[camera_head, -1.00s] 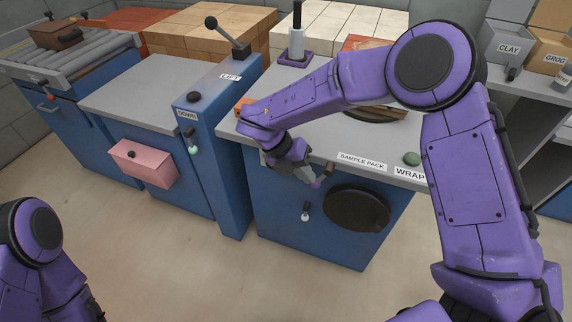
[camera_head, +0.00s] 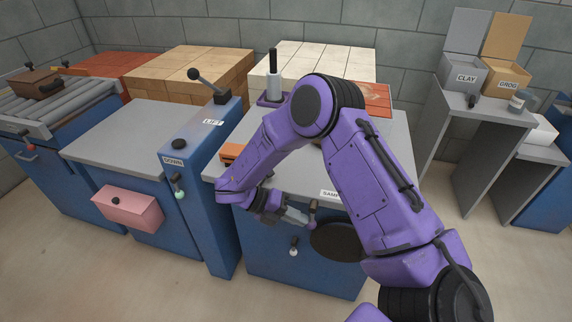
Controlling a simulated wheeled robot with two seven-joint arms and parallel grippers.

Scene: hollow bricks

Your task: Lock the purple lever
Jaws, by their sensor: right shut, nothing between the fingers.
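A small lever with a purple knob (camera_head: 311,224) hangs at the front of the blue cabinet, just under the grey worktop edge. Its short dark stem rises above the knob. My right gripper (camera_head: 302,219) is shut and empty, its tips right beside the purple knob; I cannot tell whether they touch. My right arm crosses in front of the worktop and hides part of it. My left gripper is not in view.
A white-knobbed lever (camera_head: 293,251) and a dark round disc (camera_head: 337,242) are on the same cabinet front. A green-knobbed lever (camera_head: 180,194) is on the blue LIFT column (camera_head: 205,160). A pink box (camera_head: 128,210) juts out at left. The floor in front is clear.

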